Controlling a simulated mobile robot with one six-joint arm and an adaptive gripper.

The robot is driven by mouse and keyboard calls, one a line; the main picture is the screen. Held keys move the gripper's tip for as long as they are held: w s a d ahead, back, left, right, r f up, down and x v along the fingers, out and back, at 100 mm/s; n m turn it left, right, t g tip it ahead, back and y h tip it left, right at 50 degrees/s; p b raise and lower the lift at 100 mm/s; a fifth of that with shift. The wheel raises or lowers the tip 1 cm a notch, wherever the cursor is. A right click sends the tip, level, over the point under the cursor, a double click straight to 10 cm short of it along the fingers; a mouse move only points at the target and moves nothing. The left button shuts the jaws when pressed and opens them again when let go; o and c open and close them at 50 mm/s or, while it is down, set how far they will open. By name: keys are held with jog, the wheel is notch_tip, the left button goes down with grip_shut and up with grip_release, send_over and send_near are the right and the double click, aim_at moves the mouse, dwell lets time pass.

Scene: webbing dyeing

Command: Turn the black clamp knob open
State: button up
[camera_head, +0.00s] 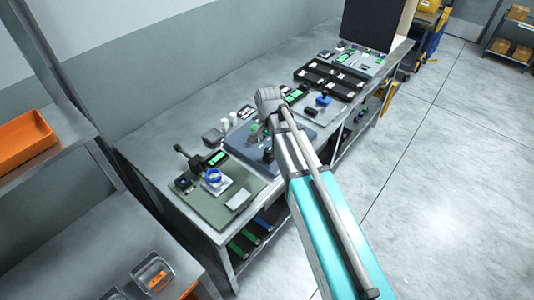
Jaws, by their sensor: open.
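My gripper (267,117) is at the far end of my arm, above the dark blue-grey board (240,150) in the middle of the bench. It is open; its fingers are small and mostly hidden by my wrist. A small dark knob-like part (268,155) stands on that board, below my gripper and apart from it in the picture. It may be the black clamp knob, but it is too small to be sure. A green-topped part (254,131) stands just left of my gripper. My arm hides the right part of the board.
A green mat (210,207) at the near end holds a black-handled device (193,160) and a blue ring (212,175). Beyond my gripper are a blue-knobbed fixture (323,99) and black trays (330,79). An orange bin (25,140) sits on the left shelf.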

aim_at(269, 150)
jog(key=shift+f+b, duration=1.4)
jog(key=shift+f, duration=0.3)
